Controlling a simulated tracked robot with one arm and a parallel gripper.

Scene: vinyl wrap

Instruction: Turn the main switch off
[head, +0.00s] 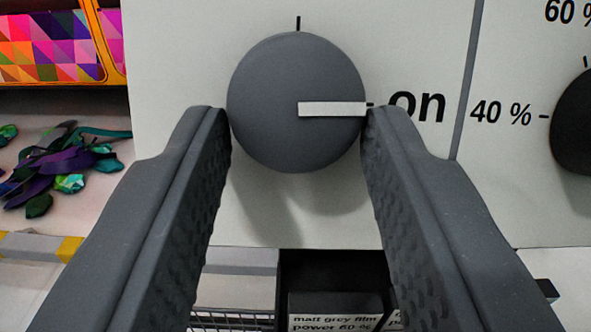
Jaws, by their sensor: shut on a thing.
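The main switch (285,70) is a round dark grey knob on a pale panel (180,60). Its white pointer bar (332,109) points right, at the tick beside the word "on". Another black tick stands above the knob. My gripper (298,115) is shut on the knob, with one finger at its left side and the other at its right side. The right fingertip touches the end of the pointer bar. The label for the upper tick is out of view.
A second black knob (575,125) with "40 %" and "60 %" marks sits at the right edge, past a grey dividing line. Below the panel are a dark box (330,270) labelled matt grey film and a wire rack. Colourful scraps (65,165) lie at left near a yellow-striped edge.

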